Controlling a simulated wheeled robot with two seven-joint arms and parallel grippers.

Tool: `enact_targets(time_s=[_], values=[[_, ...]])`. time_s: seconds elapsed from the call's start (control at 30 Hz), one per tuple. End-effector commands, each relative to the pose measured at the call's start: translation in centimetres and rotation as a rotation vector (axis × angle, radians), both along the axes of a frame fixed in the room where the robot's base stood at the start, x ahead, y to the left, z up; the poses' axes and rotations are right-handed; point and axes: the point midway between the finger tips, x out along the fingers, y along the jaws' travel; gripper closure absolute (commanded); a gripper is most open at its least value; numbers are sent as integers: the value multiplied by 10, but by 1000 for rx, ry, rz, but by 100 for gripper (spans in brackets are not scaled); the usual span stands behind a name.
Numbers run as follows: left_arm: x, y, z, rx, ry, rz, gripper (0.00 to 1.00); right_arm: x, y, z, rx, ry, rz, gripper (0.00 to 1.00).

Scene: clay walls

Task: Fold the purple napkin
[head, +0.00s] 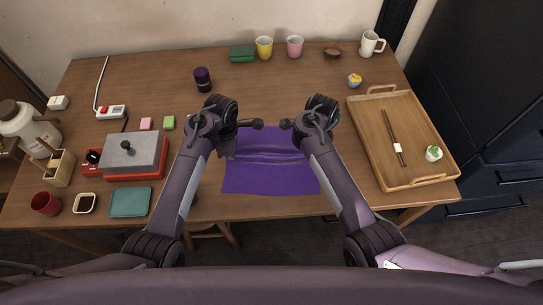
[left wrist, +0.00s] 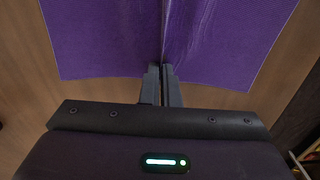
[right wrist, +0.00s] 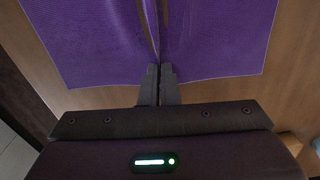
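The purple napkin (head: 268,178) lies on the table in front of me, with a raised crease running left to right across its middle. My left gripper (left wrist: 162,68) is shut on its left edge, where the crease meets the fingertips. My right gripper (right wrist: 160,68) is shut on the right edge at the other end of the crease. In the head view my forearms and wrists hide the fingertips and part of both side edges of the napkin.
A wooden tray (head: 444,176) with chopsticks stands right of the napkin. A grey and red appliance (head: 138,155) and a teal dish (head: 130,202) stand left. A dark purple cup (head: 202,80) and several mugs are farther back. The table between is mostly clear.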

Motion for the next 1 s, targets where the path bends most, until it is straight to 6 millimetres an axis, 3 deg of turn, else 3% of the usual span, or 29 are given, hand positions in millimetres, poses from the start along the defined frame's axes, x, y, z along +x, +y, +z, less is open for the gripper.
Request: enact_targets(time_s=[0.53,1.0], values=[[0,0,3,0,1,0,100,0,0,4,0,1,0,100],[0,0,42,0,0,0,100,0,0,42,0,0,0,100]])
